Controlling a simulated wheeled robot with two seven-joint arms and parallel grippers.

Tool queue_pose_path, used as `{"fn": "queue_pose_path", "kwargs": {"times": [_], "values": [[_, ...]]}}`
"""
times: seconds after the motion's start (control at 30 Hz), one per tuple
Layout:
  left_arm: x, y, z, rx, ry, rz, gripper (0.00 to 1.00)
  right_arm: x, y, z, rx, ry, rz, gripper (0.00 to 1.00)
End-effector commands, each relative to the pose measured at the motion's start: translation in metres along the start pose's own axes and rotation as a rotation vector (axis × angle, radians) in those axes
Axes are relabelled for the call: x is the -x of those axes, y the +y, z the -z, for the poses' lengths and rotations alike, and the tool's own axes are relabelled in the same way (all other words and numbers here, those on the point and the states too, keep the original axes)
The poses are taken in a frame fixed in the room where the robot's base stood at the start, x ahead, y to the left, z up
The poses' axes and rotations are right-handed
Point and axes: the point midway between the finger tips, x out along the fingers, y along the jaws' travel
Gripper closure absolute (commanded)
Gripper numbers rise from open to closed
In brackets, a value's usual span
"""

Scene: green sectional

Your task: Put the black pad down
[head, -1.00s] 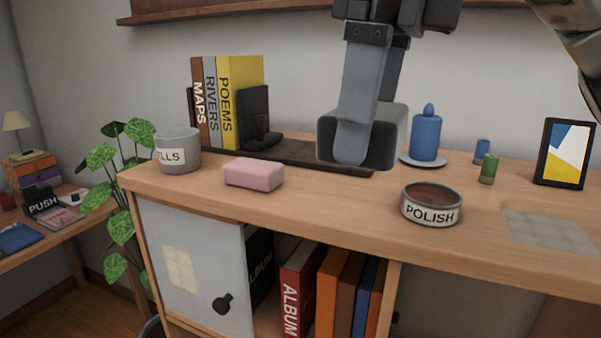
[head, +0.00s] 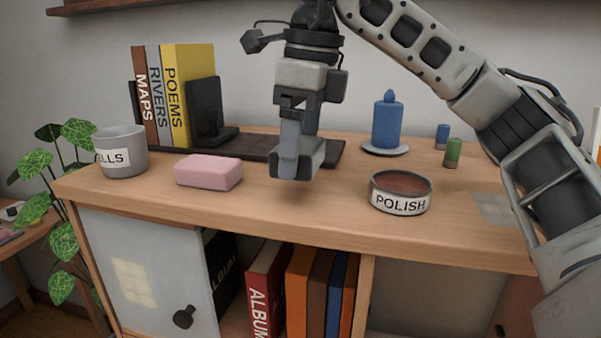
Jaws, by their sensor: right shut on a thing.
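My right gripper (head: 297,162) points down just above the wooden desk (head: 330,220), between the pink soap bar and the polish tin. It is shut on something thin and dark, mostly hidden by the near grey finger. I take this for the black pad, but its outline cannot be made out. A soft shadow lies on the desk under the fingertips, and a small gap seems to remain. My left gripper is not in view.
The pink soap (head: 208,171) and grey mug (head: 122,151) are left, the polish tin (head: 401,193) right. Behind stand books (head: 176,95) with a black bookend (head: 204,108) on a dark base (head: 255,147), and a blue candle (head: 387,122). Bare desk lies in front of the gripper.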

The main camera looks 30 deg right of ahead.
Motion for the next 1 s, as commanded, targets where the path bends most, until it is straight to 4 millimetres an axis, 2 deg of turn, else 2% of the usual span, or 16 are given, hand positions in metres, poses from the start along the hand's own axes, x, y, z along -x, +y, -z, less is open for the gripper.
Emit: {"fn": "queue_pose_path", "kwargs": {"times": [0.17,0.33,0.73,0.77,0.8,1.0], "values": [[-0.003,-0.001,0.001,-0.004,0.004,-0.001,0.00,-0.013,-0.007,0.000,-0.001,0.002,-0.001,0.37],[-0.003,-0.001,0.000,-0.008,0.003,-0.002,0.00,-0.036,-0.007,0.003,-0.002,0.000,0.001,0.37],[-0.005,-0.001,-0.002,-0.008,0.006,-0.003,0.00,-0.043,-0.006,0.004,-0.002,-0.001,0.001,0.37],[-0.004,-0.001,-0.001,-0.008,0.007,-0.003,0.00,-0.042,-0.006,0.004,-0.002,-0.001,0.001,0.13],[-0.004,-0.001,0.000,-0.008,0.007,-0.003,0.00,-0.041,-0.006,0.003,-0.002,-0.001,0.001,0.02],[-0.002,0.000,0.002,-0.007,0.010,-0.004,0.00,-0.041,-0.006,0.003,-0.002,-0.001,0.001,0.00]]}}
